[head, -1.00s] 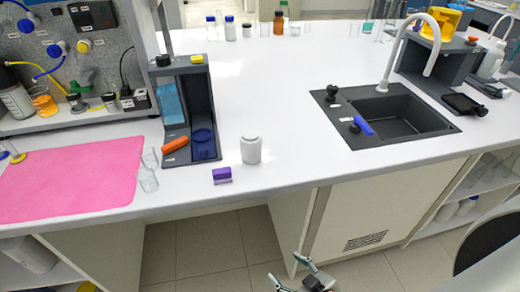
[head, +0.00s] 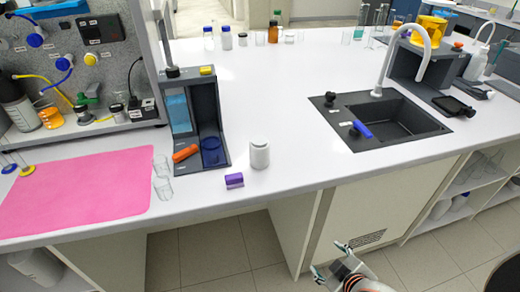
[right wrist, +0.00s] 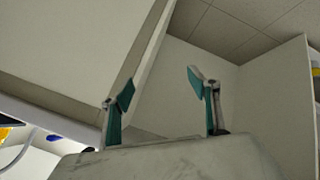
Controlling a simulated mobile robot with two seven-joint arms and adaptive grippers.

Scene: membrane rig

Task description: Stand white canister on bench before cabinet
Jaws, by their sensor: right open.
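The white canister (head: 260,154) stands upright on the white bench (head: 290,105), near its front edge, just right of a dark grey stand. The cabinet that the task names cannot be told for certain; a pale cabinet front (head: 350,215) shows below the bench. My right gripper (head: 330,259) is open and empty, low in front of the bench, below and to the right of the canister. Its two spread fingers also show in the right wrist view (right wrist: 165,100), with nothing between them. My left gripper is not in view.
A purple block (head: 234,181) lies just left of the canister. The grey stand (head: 222,120) holds an orange item and a blue round item. A sink (head: 400,118) with a tap is at right. The bench middle is clear.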

